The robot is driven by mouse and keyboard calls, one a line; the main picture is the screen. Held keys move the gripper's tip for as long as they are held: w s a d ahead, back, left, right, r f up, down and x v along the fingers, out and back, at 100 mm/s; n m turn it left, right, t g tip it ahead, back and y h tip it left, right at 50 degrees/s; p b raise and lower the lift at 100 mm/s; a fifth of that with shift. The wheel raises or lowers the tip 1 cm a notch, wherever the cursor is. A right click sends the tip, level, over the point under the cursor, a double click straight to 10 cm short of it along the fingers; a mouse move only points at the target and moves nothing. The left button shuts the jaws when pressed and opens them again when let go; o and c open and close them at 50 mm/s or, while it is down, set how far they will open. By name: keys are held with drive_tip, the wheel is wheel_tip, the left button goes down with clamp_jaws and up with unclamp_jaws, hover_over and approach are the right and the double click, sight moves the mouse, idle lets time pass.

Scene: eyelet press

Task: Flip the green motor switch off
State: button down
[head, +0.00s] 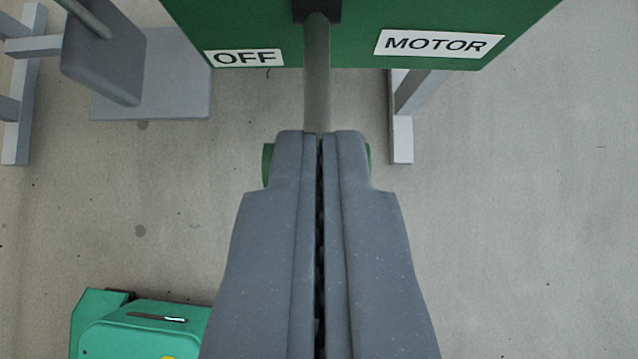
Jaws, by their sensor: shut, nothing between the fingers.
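The motor switch is a grey lever (316,75) rising from a black mount (316,10) on a green panel (350,40) at the top of the head view. An OFF label (244,58) is left of the lever and a MOTOR label (439,44) is right of it. The lever's green end (267,165) shows at both sides of my fingertips; its middle is hidden behind them. My gripper (319,137) is shut with empty fingers, in line with the lever. I cannot tell whether it touches the green end.
A grey plate (150,80) and a grey tilted part with a rod (103,60) stand at the upper left. Grey support legs (402,120) show below the panel. A green case (145,330) is at the lower left. The floor on the right is clear.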

drive_tip(key=shift+s+f+b, duration=0.1)
drive_tip(key=shift+f+b, duration=0.2)
drive_tip(key=shift+f, duration=0.05)
drive_tip(key=shift+f+b, duration=0.35)
drive_tip(key=shift+b, duration=0.1)
drive_tip(key=shift+s+f, duration=0.1)
